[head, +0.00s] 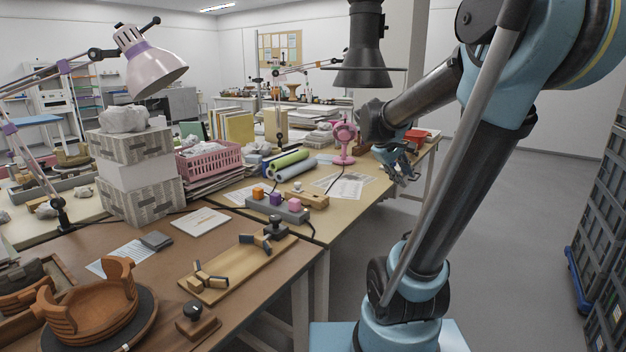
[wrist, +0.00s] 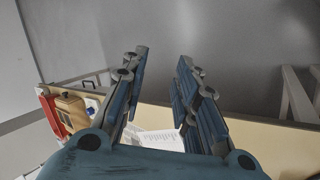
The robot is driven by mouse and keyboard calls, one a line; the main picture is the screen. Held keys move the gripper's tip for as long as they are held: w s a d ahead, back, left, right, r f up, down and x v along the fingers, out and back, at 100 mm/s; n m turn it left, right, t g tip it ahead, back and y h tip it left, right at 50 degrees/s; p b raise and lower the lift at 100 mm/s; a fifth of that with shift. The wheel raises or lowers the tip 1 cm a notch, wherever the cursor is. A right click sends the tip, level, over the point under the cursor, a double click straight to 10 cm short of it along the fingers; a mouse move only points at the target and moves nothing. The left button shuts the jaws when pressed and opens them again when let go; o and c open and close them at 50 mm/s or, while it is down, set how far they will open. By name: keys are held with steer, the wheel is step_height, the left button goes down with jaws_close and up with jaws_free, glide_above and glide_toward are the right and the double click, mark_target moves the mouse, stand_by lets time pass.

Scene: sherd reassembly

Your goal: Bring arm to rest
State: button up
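My gripper (head: 408,167) hangs at the end of my bent arm, over the right edge of the far worktable, in the head view. In the wrist view my gripper (wrist: 160,75) shows two blue fingers standing apart with nothing between their tips. Sherds of a brown pot (head: 95,305) are assembled in a ring on a dark round stand at the lower left, apart from my gripper.
A wooden board (head: 238,270) with dark clamps lies on the near table. A pink fan (head: 344,140) and paper sheets (head: 343,186) are on the far table near my gripper. A dark crate stack (head: 603,230) stands at right. The floor between is clear.

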steer(key=s+a+f+m+y, duration=0.2)
steer(key=s+f, duration=0.5)
steer(key=s, duration=0.4)
steer(key=s+a+f+m+g+y, duration=0.1)
steer(key=s+a+f+m+y, duration=0.2)
steer(key=s+a+f, duration=0.4)
steer(key=s+f+y, duration=0.1)
steer(key=s, duration=0.3)
steer(key=shift+a+f+m+g, duration=0.2)
steer(key=shift+f+m+g, duration=0.05)
steer(key=shift+m+g, duration=0.05)
steer(key=shift+w+f, duration=0.2)
steer(key=shift+w, duration=0.2)
